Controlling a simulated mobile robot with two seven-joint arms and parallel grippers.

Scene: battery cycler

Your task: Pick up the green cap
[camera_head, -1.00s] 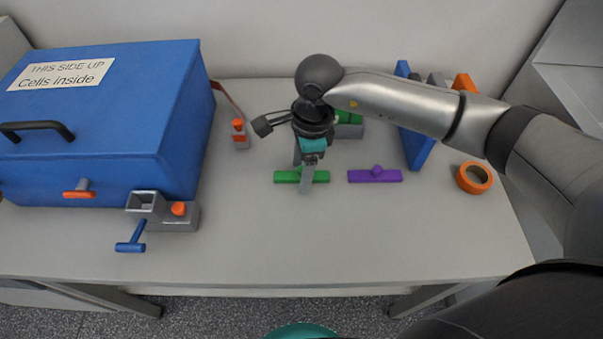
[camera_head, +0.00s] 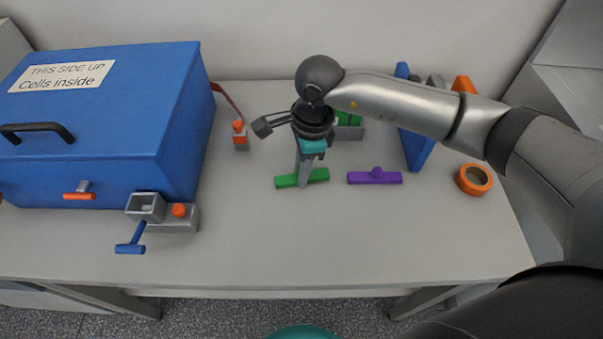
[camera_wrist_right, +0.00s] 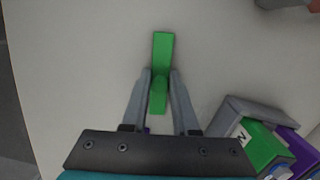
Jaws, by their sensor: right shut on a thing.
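The green cap (camera_head: 317,176) is a flat green bar with a small knob, lying on the table in front of the wall. In the right wrist view the green cap (camera_wrist_right: 162,55) stands out lengthwise between the fingers. My right gripper (camera_head: 303,183) reaches down from above and is shut on the cap's middle, where its knob is. In the right wrist view the fingertips of my right gripper (camera_wrist_right: 160,75) sit on either side of the knob. The cap seems to be at table level; I cannot tell any gap below it. My left gripper is not in view.
A purple cap (camera_head: 376,177) lies just right of the green one. An orange tape roll (camera_head: 474,178) is further right. A large blue box (camera_head: 110,130) fills the left, with a grey fixture (camera_head: 180,219) before it. The table's front middle is clear (camera_head: 300,240).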

